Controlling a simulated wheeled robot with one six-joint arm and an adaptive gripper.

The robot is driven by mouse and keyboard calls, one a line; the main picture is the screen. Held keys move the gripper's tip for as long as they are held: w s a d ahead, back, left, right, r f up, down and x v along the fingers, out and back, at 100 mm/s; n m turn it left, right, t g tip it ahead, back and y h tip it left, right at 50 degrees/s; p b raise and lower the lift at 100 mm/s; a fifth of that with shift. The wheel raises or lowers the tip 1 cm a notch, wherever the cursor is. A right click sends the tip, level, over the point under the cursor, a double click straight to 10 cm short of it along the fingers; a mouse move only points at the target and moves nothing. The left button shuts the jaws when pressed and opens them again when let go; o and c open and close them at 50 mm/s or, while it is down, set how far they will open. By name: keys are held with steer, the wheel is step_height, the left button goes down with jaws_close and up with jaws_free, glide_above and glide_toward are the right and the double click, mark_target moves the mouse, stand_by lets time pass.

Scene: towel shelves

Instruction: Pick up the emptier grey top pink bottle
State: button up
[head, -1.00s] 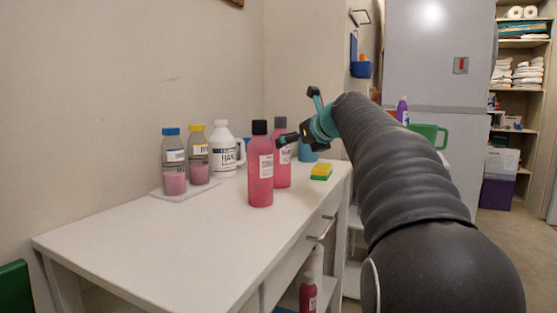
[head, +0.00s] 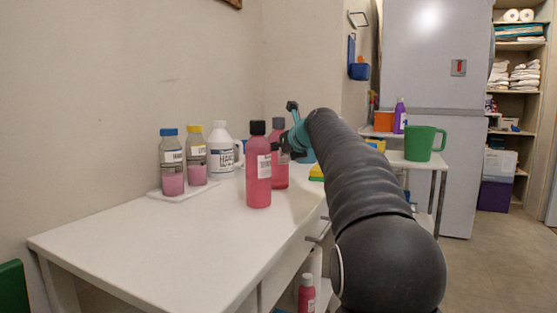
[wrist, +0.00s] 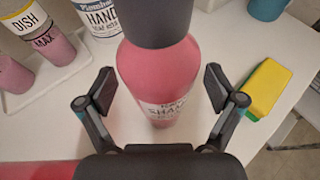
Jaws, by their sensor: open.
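In the head view my gripper (head: 291,130) is at the rear bottle's upper right. A pink-red edge (wrist: 38,170) at the lower left of the wrist view seems to be the front bottle. Fill levels are hard to compare.
A blue-top bottle (head: 171,162) and a yellow-top bottle (head: 195,160) stand on a white tray (head: 165,195). A white jug (head: 222,152) is beside them. A yellow-green sponge (wrist: 266,88) lies right of my gripper. The table's front left is clear.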

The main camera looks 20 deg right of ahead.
steer(key=c, duration=1.3)
steer(key=shift+r, duration=0.15)
